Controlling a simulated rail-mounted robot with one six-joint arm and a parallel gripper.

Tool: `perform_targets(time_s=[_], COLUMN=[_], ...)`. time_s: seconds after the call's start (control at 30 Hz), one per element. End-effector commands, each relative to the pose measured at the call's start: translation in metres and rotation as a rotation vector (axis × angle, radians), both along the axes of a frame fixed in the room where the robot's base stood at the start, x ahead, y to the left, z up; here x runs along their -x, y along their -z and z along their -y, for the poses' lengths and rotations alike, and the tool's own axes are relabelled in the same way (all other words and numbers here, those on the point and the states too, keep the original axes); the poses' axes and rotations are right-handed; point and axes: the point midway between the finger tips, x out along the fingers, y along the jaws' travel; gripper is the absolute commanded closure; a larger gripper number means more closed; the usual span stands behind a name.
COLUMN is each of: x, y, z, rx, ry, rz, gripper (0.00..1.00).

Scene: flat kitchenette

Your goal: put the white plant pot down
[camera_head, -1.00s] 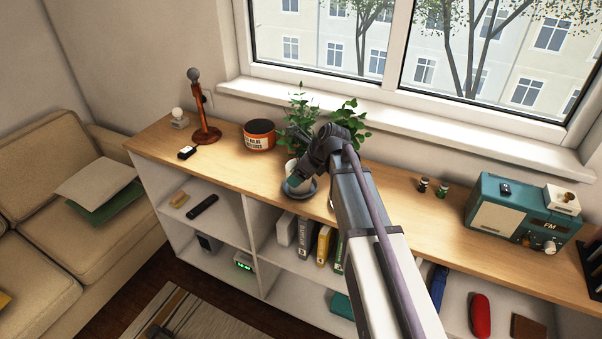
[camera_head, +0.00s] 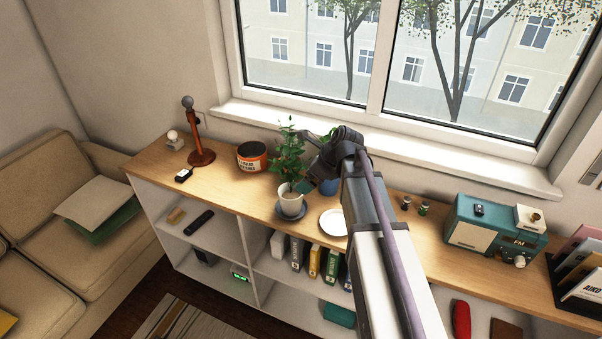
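The white plant pot (camera_head: 291,199) stands upright on a dark grey saucer (camera_head: 291,212) near the front edge of the wooden shelf top. A leafy green plant grows in it. My gripper (camera_head: 308,186) is just right of the pot's rim, seen from behind. My own arm hides much of it, so I cannot tell how far its fingers are apart or whether one touches the pot. A blue pot (camera_head: 330,187) stands behind my gripper, partly hidden.
A white plate (camera_head: 332,223) lies to the right of the saucer. An orange-banded tin (camera_head: 252,157) and a brown lamp-like stand (camera_head: 200,150) are to the left. Two small jars (camera_head: 414,206) and a teal radio (camera_head: 490,230) are to the right. The window is behind.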

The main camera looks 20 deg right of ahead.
Motion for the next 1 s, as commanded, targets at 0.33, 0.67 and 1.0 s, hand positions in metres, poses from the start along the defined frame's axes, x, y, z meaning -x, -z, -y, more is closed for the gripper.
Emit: perform_targets(time_s=[0.33, 0.67, 1.0], x=[0.054, 0.185, 0.195], y=[0.009, 0.025, 0.025], z=[-0.025, -0.053, -0.052], rx=[0.241, 0.636, 0.64], ry=[-0.478, -1.985, -2.183], rz=[0.102, 0.285, 0.301], gripper=[0.0, 0.0, 0.0])
